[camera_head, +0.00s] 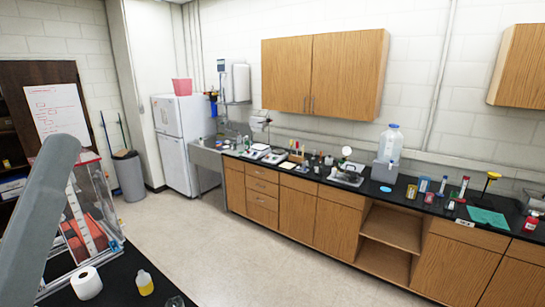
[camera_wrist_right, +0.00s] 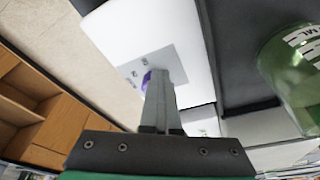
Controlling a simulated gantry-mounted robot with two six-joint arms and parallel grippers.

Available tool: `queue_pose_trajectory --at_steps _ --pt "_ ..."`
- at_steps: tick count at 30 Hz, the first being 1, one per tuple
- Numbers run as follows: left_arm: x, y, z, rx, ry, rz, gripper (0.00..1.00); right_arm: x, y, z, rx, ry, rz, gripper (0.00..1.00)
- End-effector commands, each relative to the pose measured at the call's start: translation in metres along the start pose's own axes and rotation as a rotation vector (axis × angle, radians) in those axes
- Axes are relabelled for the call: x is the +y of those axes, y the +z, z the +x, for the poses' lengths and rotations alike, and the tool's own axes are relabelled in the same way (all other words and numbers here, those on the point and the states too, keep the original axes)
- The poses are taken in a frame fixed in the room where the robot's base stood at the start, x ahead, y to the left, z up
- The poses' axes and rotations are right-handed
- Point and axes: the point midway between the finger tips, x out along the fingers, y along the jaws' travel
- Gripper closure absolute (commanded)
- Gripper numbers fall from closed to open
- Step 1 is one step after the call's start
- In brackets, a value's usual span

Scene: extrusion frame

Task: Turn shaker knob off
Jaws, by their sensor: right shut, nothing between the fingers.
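In the right wrist view, the shaker (camera_wrist_right: 185,25) is a white box with a grey control panel (camera_wrist_right: 172,62) on its face. A purple knob (camera_wrist_right: 147,79) sits on the panel, partly hidden behind my fingers. My right gripper (camera_wrist_right: 160,74) is shut and empty, with its fingertips over the panel just beside the knob. I cannot tell whether the fingers touch the knob. The knob's setting is not readable. My left gripper is out of view. The shaker cannot be made out in the head view.
A green glass bottle (camera_wrist_right: 290,80) stands close on the right in the wrist view, beside a dark surface (camera_wrist_right: 240,60). In the head view, a paper roll (camera_head: 86,283) and a small yellow bottle (camera_head: 145,284) stand on the near black bench. The floor (camera_head: 250,265) is clear.

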Motion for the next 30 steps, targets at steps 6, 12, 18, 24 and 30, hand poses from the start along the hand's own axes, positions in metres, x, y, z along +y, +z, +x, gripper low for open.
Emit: queue_pose_trajectory --at_steps 6,12,18,24,30 --pt "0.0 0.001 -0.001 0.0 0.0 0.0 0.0 0.006 0.0 0.0 0.004 0.003 0.001 1.0" --pt "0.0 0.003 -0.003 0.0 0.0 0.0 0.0 0.012 0.0 0.0 0.005 0.003 0.001 1.0" --pt "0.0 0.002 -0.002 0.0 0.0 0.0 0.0 0.013 0.002 -0.002 0.004 0.003 0.001 1.0" --pt "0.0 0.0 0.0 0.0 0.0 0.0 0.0 0.013 0.008 -0.003 0.003 0.002 0.001 1.0" --pt "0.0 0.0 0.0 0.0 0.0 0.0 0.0 0.013 0.008 -0.003 0.002 0.001 0.0 1.0"
